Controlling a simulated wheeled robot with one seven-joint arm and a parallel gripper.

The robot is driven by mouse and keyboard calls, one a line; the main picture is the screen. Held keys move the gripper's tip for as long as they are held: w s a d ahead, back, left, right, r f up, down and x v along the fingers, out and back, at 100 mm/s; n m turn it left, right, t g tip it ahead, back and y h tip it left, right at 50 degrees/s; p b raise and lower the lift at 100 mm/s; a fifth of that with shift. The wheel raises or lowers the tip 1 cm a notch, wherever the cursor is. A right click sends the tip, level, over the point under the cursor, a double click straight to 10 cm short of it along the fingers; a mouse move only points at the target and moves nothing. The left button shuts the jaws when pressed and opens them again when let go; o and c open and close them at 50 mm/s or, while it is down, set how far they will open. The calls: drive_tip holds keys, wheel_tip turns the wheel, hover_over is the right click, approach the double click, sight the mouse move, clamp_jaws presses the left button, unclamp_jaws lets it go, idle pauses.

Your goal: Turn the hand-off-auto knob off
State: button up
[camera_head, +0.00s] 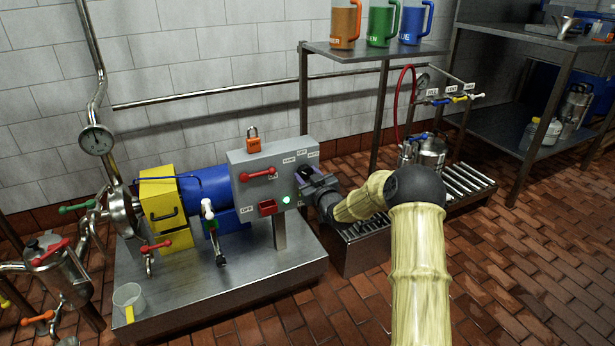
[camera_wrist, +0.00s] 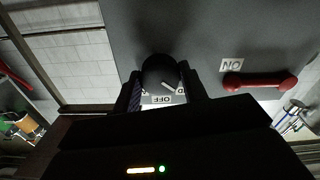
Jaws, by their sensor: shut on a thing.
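The hand-off-auto knob (camera_wrist: 158,70) is round and black, on the right part of the grey control box (camera_head: 240,163). In the wrist view, which is upside down, it sits between the two fingers of my gripper (camera_wrist: 162,84), which is shut on it. A pale pointer mark shows on the knob's lower right, close to the OFF label (camera_wrist: 163,99); another label beside it is partly covered. In the head view, my gripper (camera_head: 312,181) reaches the box face from the right and hides most of the knob.
A red disconnect handle (camera_head: 258,174) marked ON, also in the wrist view (camera_wrist: 260,81), is close beside the knob. An orange padlock (camera_head: 253,143) stands on top.

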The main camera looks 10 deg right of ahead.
drive_tip(key=m+p, duration=0.4)
drive_tip(key=shift+r, duration=0.1)
drive_tip(key=m+p, duration=0.3)
drive_tip(key=m, duration=0.2)
drive_tip(key=shift+m, duration=0.4)
drive_tip(key=shift+f, duration=0.2)
drive_tip(key=o, duration=1)
drive_tip(key=shift+c, duration=0.2)
drive_tip(key=shift+s+r, duration=0.1)
drive_tip(key=shift+s, duration=0.05)
drive_tip(key=p+v, duration=0.5)
drive_tip(key=v, duration=1.2)
